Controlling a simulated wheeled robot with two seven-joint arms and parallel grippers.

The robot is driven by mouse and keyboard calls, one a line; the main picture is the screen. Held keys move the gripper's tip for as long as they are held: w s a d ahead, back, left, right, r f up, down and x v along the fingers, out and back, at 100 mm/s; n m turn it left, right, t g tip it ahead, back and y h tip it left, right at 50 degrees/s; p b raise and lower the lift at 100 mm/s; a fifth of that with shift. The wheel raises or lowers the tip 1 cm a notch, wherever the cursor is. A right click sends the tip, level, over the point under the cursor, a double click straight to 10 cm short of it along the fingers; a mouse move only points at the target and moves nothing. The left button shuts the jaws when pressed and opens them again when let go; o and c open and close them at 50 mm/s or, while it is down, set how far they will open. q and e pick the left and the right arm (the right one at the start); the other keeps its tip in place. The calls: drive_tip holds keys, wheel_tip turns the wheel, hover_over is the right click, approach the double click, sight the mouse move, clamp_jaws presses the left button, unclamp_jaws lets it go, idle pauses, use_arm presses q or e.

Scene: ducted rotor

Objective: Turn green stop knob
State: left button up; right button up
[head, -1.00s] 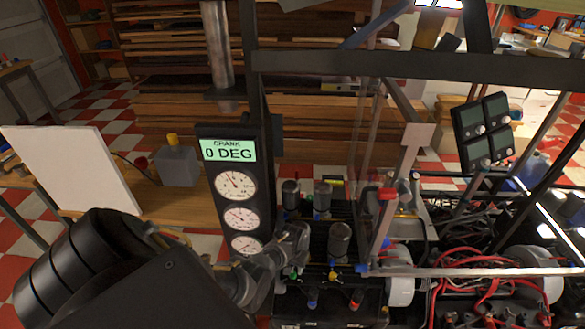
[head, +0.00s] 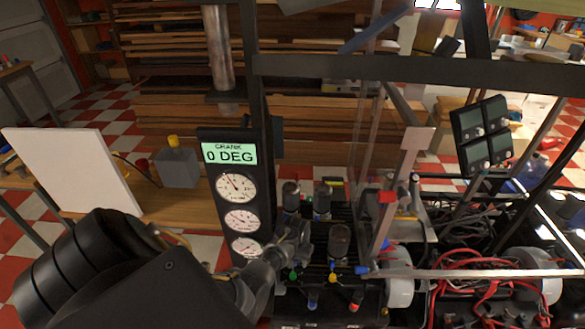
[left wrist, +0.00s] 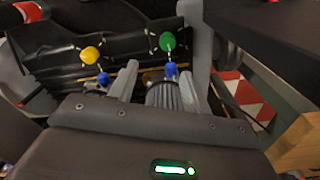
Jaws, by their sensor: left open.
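The green knob (left wrist: 166,41) shows in the left wrist view, ahead of the gap between my left gripper's fingers. A thin pointer or stem runs from it toward a blue fitting (left wrist: 171,70). In the head view the green knob (head: 292,275) is a small spot on the black valve block, close to my gripper. My left gripper (left wrist: 158,82) is open, with the blue fitting and a ribbed dark cylinder between or behind its fingers. It also shows in the head view (head: 292,248), beside the valve block. I cannot tell whether a finger touches anything. My right gripper is not in view.
A yellow knob (left wrist: 90,53) sits left of the green one, and a red knob (head: 355,306) is nearby. Dark cylinders (head: 339,241) stand on the block. The gauge panel (head: 230,190) reading "0 DEG" stands close by the gripper. A frame bar (head: 460,272) lies right.

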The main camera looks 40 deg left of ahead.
use_arm(q)
drive_tip(key=w+f+n+b, duration=0.1)
drive_tip(key=f+n+b, duration=0.1)
drive_tip(key=n, duration=0.1)
drive_tip(key=n+b, duration=0.5)
drive_tip(key=n, duration=1.4)
hover_over(293, 275)
wheel_tip(293, 275, down, 4)
drive_tip(key=shift+a+r, duration=0.1)
wheel_tip(293, 275, down, 3)
drive_tip(key=shift+f+b, duration=0.15)
drive_tip(key=shift+b, duration=0.65)
drive_tip(key=shift+f, duration=0.4)
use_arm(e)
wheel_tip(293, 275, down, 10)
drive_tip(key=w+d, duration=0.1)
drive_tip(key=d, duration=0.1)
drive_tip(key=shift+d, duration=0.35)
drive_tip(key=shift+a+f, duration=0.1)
